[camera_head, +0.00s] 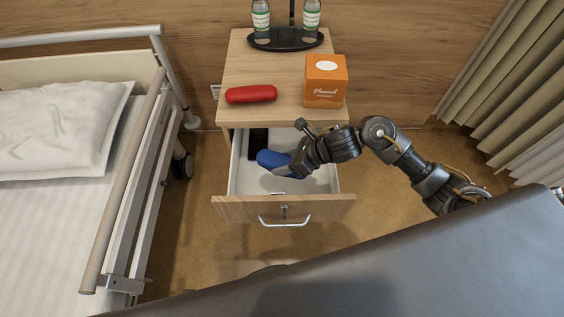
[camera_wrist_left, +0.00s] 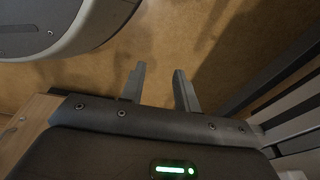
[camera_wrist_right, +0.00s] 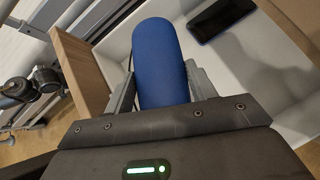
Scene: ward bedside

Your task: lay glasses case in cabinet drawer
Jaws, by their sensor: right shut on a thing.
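A blue glasses case (camera_head: 271,159) is in my right gripper (camera_head: 290,164), over the open cabinet drawer (camera_head: 322,181). In the right wrist view the blue case (camera_wrist_right: 160,55) sits between the two fingers, pointing away from the wrist. Whether it touches the drawer floor I cannot tell. A red glasses case (camera_head: 251,94) lies on the cabinet top (camera_head: 262,70). My left gripper (camera_wrist_left: 160,70) is open and empty above the floor in the left wrist view; it is not seen in the head view.
A dark phone (camera_head: 258,142) lies in the drawer's back left, also in the right wrist view (camera_wrist_right: 221,16). An orange box (camera_head: 326,82) and a black tray (camera_head: 286,42) with two bottles stand on the cabinet. The bed rail (camera_head: 128,180) is at left. The drawer's right side looks clear.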

